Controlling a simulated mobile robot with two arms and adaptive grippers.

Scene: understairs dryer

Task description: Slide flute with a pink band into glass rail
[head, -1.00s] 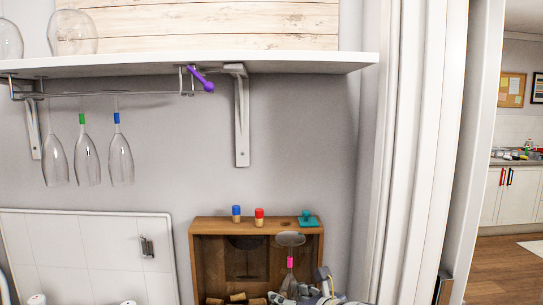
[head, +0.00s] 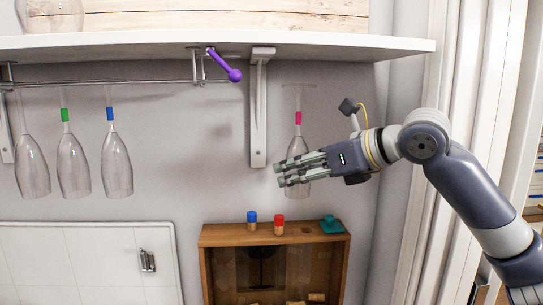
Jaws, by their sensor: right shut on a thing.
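The flute with a pink band (head: 298,118) is held upside down in the air, foot up and bowl down, right of the shelf bracket. My right gripper (head: 280,173) is shut on its bowl, and the fingers hide part of the glass. The glass rail (head: 150,81) is a wire rail under the shelf, to the left of and a little above the flute's band. Several flutes hang from it, one with a green band (head: 65,115) and one with a blue band (head: 110,114). My left gripper is not in view.
A white bracket (head: 258,110) stands between the rail's end and the held flute. A purple ball-ended piece (head: 234,75) hangs at the rail's right end. Below is a wooden crate (head: 220,238) with blue and red stoppers (head: 279,221) and a teal piece (head: 331,225) on top.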

